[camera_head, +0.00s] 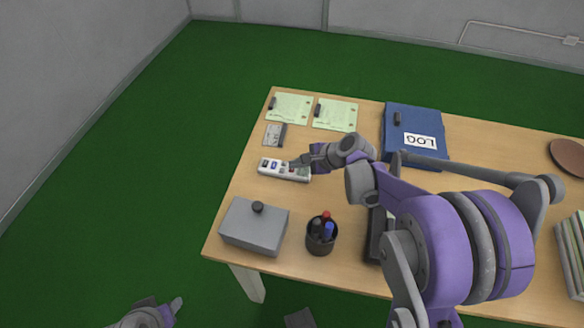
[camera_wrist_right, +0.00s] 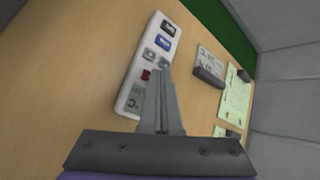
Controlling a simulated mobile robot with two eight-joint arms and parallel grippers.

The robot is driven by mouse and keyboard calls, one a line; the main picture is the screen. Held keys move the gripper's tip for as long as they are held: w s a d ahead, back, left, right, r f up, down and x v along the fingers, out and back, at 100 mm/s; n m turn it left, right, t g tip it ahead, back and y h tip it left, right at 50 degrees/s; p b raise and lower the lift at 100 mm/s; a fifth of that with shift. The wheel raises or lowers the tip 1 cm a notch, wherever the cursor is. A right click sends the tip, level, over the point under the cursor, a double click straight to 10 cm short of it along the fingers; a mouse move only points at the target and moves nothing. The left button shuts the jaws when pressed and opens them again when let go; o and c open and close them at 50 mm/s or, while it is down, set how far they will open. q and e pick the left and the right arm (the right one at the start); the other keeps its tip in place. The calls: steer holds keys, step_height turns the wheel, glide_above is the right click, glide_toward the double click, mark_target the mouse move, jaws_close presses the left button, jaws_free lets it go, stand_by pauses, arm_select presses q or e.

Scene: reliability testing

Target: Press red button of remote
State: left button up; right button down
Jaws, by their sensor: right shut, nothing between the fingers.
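The white remote (camera_head: 284,174) lies on the desk near its left edge. In the right wrist view the remote (camera_wrist_right: 133,75) shows dark, blue and grey buttons, a small red button (camera_wrist_right: 146,75) and a greyish panel at its near end. My right gripper (camera_head: 299,162) is shut and empty, with its tips over the right part of the remote in the head view. In the wrist view its tips (camera_wrist_right: 162,72) are just right of the red button; I cannot tell whether they touch the remote. My left gripper (camera_head: 172,306) is low at the left, away from the desk; its jaw state is unclear.
A grey box with a black knob (camera_head: 255,226) and a pen cup (camera_head: 321,237) stand in front of the remote. A small card (camera_head: 275,134), clipboards (camera_head: 335,114) and a blue LOG binder (camera_head: 414,126) lie behind it. My right arm hides part of the desk.

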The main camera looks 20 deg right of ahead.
mark_target(296, 170)
steer(key=shift+r, duration=0.15)
steer(key=shift+r+p, duration=0.5)
steer(key=shift+r, duration=0.1)
steer(key=shift+r+p, duration=1.85)
steer(key=shift+r, duration=0.7)
